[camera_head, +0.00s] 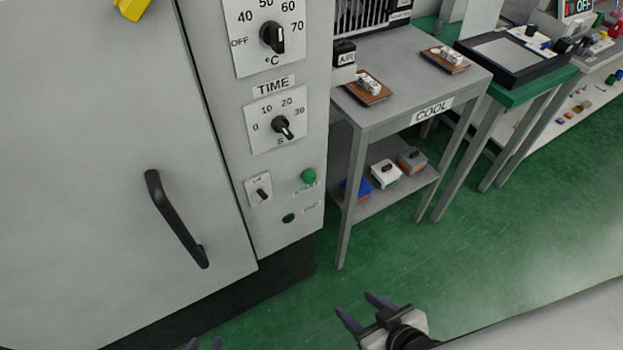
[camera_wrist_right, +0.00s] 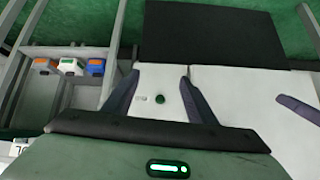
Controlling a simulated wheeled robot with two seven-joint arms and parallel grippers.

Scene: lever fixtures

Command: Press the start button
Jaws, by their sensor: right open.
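The grey cabinet panel (camera_head: 285,150) carries a bright green round knob or lamp (camera_head: 308,176) and, lower, a small dark green button (camera_head: 288,218). Small labels beside them are too blurred to read. My right gripper (camera_head: 358,310) is open and empty, low in front of the cabinet and apart from the panel. In the right wrist view, the dark green button (camera_wrist_right: 160,99) appears between the spread fingers of my right gripper (camera_wrist_right: 158,78), on the white panel beyond them. Of my left gripper (camera_head: 205,344), only two separated fingertips show at the bottom edge.
Above the buttons are a toggle switch (camera_head: 261,194), TIME dial (camera_head: 282,126) and temperature dial (camera_head: 272,37). The cabinet door has a black handle (camera_head: 176,222). A COOL table (camera_head: 400,95) with parts on it stands right. The green floor (camera_head: 480,235) in front is clear.

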